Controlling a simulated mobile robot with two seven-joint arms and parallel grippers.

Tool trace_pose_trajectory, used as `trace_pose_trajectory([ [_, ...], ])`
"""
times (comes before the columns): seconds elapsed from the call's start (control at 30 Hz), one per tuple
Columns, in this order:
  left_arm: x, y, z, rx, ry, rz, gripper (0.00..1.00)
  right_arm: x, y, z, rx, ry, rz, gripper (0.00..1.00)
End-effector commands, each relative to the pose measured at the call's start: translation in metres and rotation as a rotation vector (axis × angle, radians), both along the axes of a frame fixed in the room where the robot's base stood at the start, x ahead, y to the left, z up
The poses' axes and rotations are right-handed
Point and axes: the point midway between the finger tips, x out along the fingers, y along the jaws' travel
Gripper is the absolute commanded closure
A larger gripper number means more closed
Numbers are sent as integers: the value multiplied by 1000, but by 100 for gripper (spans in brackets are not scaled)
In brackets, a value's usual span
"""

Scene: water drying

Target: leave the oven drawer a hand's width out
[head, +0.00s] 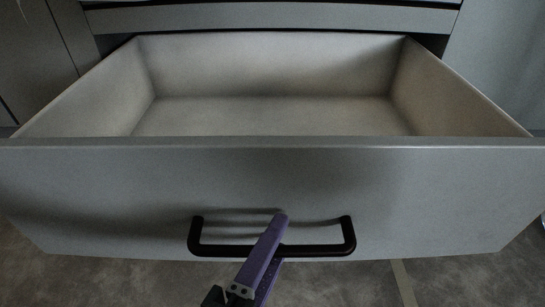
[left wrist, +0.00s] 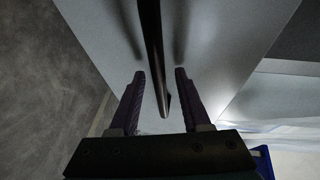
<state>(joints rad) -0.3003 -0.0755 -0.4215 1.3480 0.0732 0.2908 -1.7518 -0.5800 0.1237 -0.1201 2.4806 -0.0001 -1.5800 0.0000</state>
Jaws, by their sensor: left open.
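The oven drawer (head: 120,190) is pulled well out, and its empty inside shows in the head view. Its grey front also shows in the left wrist view (left wrist: 225,40). A black bar handle (head: 225,250) is fixed low on the front. My left gripper (head: 281,236) is at the handle's middle, with one purple finger crossing over the bar and the other partly hidden below it. In the left wrist view the open fingers (left wrist: 160,74) stand on either side of the black handle (left wrist: 152,35), with gaps showing. My right gripper is out of view.
The grey oven body (head: 270,17) is above and behind the drawer, with cabinet fronts (head: 30,60) at its side. The grey floor (head: 120,285) below the drawer looks clear. A blue object (left wrist: 263,161) shows at the left wrist view's lower right edge.

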Motion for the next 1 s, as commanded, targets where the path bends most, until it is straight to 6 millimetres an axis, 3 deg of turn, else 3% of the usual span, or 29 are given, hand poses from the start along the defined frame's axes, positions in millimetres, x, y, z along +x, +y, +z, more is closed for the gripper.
trace_pose_trajectory([
  [0.2, 0, 0, 1, 0, 0, 0, 55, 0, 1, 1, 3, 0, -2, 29],
  [0.6, 0, 0, 0, 0, 0, 0, 100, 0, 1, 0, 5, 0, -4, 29],
  [1.0, 0, 0, 0, 0, 0, 0, 100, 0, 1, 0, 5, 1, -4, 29],
])
